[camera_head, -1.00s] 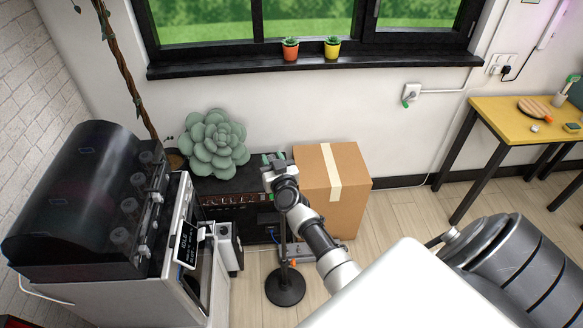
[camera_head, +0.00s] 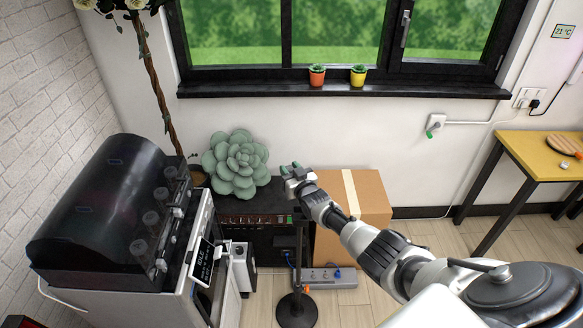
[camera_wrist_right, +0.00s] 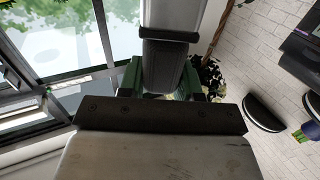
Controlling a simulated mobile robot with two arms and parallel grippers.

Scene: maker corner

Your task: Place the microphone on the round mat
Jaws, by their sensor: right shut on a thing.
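My right gripper (camera_head: 293,174) reaches out over the low black cabinet and the cardboard box. In the right wrist view its green fingers (camera_wrist_right: 162,78) are shut on a ribbed dark-grey cylinder with a pale part beyond it. This looks like the microphone (camera_wrist_right: 168,62); its far end is cut off. In the head view the gripper mostly hides it. A black stand with a round base (camera_head: 297,310) shows below the gripper; I cannot tell if they touch. A round wooden piece (camera_head: 564,144) on the yellow table may be the round mat. My left gripper is not in view.
A black-hooded machine (camera_head: 107,213) stands at left. A cardboard box (camera_head: 372,195) and grey power strip (camera_head: 325,278) lie close to the arm. The yellow table (camera_head: 535,158) is at right, with clear floor before it.

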